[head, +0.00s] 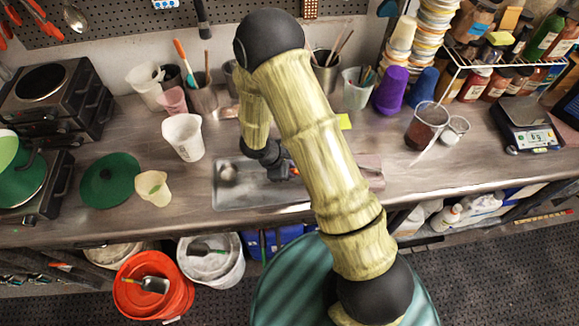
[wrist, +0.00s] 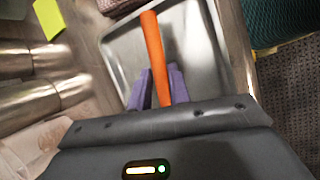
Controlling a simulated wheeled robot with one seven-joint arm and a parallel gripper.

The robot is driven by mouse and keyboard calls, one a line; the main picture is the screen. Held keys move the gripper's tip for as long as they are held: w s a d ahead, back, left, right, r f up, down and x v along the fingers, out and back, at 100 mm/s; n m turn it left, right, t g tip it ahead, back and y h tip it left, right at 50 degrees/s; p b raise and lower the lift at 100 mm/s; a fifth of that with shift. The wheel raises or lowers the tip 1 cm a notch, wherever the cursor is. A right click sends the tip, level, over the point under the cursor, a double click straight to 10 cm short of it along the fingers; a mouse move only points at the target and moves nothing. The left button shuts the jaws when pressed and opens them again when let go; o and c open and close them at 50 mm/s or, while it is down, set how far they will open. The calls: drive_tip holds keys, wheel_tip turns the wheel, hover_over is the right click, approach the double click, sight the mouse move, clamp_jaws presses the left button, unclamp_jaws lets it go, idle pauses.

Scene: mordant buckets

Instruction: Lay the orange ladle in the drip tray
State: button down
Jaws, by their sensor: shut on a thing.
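The drip tray (head: 222,197) is a shallow grey metal tray on the bench, partly hidden behind my arm in the head view. It also shows in the wrist view (wrist: 205,45). My gripper (wrist: 157,88) has purple fingers closed around the orange handle of the ladle (wrist: 154,50). The handle stretches over the tray towards its far end in the wrist view; its lower part is hidden by my gripper. In the head view, a round grey shape over the tray's left part looks like the ladle's bowl (head: 228,173). I cannot tell whether the ladle touches the tray.
A white beaker (head: 183,137) and a cream jug (head: 153,188) stand left of the tray. A teal round surface (head: 283,280) is in front of the bench.

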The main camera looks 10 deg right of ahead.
drive_tip(key=shift+f, duration=0.45)
drive_tip(key=c, duration=1.2)
unclamp_jaws()
drive_tip(key=shift+c, duration=0.2)
drive_tip(key=b+v, duration=0.1)
drive_tip(key=v, duration=1.6)
drive_tip(key=shift+r+b, duration=0.2)
drive_tip(key=shift+b, duration=0.15)
